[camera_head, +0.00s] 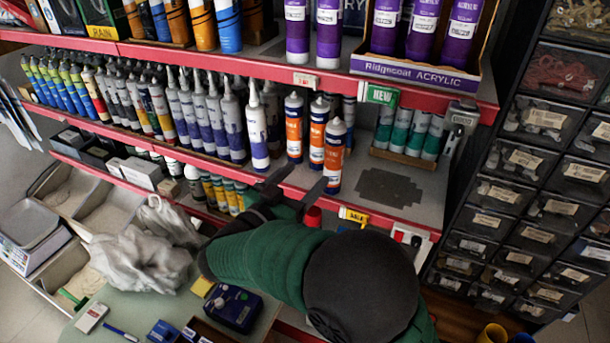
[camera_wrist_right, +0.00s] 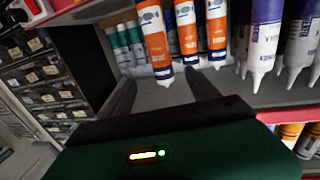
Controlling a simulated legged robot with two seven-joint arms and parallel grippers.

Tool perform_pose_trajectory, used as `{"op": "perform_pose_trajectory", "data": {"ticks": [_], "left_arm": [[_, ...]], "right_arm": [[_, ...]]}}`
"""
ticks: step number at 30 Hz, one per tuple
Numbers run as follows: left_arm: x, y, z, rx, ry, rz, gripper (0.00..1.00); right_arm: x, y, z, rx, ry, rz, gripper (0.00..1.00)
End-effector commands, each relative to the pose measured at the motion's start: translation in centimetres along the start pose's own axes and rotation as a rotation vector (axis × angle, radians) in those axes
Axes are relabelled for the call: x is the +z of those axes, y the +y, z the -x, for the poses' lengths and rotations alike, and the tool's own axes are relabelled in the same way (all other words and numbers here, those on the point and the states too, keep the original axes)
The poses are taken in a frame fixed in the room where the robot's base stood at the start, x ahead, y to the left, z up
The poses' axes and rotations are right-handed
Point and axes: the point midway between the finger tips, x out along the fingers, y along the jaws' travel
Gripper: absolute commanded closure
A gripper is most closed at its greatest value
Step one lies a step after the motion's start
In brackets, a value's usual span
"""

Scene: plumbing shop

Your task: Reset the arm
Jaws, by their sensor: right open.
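My right gripper (camera_head: 306,177) reaches over the front of the middle shelf, its two dark fingers spread apart. In the right wrist view the open fingers (camera_wrist_right: 160,78) point at a small group of orange-and-white cartridges. The nozzle of the nearest cartridge (camera_wrist_right: 154,40) lies in line with the gap between the fingertips; I cannot tell whether they touch it. In the head view this front cartridge (camera_head: 334,158) stands upright near the fingertips. Nothing is visibly held. My left gripper is not in view.
The middle shelf (camera_head: 420,208) has a bare patch right of the cartridges. Purple-and-white cartridges (camera_head: 257,130) stand close left. Drawer bins (camera_head: 510,190) rise at right. A crumpled whitish bag (camera_head: 140,260) and a dark blue box (camera_head: 232,306) are at lower left.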

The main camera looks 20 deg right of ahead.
Motion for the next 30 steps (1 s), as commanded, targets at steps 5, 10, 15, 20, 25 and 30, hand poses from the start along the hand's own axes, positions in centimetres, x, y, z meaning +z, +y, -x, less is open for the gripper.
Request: {"op": "perform_pose_trajectory", "data": {"ticks": [5,10,15,20,25,30], "left_arm": [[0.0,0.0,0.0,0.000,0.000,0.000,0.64],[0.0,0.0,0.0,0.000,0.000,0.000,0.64],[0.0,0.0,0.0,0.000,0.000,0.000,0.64],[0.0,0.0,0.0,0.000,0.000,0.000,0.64],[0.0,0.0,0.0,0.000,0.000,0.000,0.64],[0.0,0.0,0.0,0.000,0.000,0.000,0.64]], "right_arm": [[0.0,0.0,0.0,0.000,0.000,0.000,0.31],[0.1,-0.6,-0.5,-0.044,-0.008,-0.011,0.31],[2.6,-5.4,-1.6,-0.428,-0.143,-0.039,0.31],[11.3,-4.9,3.6,-0.832,-0.528,0.129,0.31],[20.0,5.4,9.7,-0.922,-0.958,0.432,0.31],[23.1,13.5,12.1,-0.859,-1.175,0.625,0.31]]}}
